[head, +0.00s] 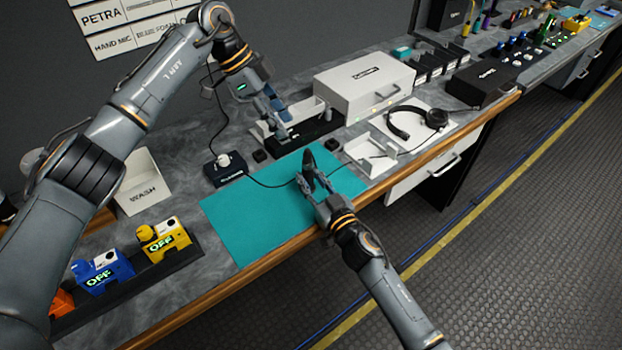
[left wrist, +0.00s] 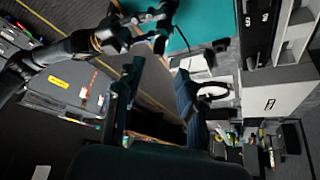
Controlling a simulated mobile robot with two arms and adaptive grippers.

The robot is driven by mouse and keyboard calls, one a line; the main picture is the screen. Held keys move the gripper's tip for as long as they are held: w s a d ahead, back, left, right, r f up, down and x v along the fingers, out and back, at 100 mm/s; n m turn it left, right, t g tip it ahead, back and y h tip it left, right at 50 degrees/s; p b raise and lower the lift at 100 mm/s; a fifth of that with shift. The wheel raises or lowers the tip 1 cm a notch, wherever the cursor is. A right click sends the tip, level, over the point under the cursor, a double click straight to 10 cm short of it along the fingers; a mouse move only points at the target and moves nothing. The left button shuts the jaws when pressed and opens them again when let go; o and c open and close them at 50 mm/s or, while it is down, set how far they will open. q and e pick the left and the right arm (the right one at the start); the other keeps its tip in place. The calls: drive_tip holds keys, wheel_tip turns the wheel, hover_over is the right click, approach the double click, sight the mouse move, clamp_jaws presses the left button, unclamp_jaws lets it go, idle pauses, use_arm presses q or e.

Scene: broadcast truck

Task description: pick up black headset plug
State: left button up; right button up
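My right gripper (head: 306,170) is low over the teal mat (head: 240,222). A thin black cable runs across the mat to these fingertips. The right gripper also shows in the left wrist view (left wrist: 160,30). My left gripper (head: 277,118) is open, above the back of the bench near a black tray; its two fingers stand apart in the left wrist view (left wrist: 155,95). The black headset (head: 418,122) lies on a white holder, with a cable trailing left.
A black box (head: 224,172) with a white plug in it stands behind the mat. A large white case (head: 364,88) stands at the back. A small white tray (head: 371,160) is right of the mat. Blue (head: 98,272) and yellow (head: 163,240) "OFF" units stand at the left.

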drive_tip(key=c, duration=0.3)
use_arm(q)
drive_tip(key=shift+o, duration=0.8)
use_arm(e)
clamp_jaws()
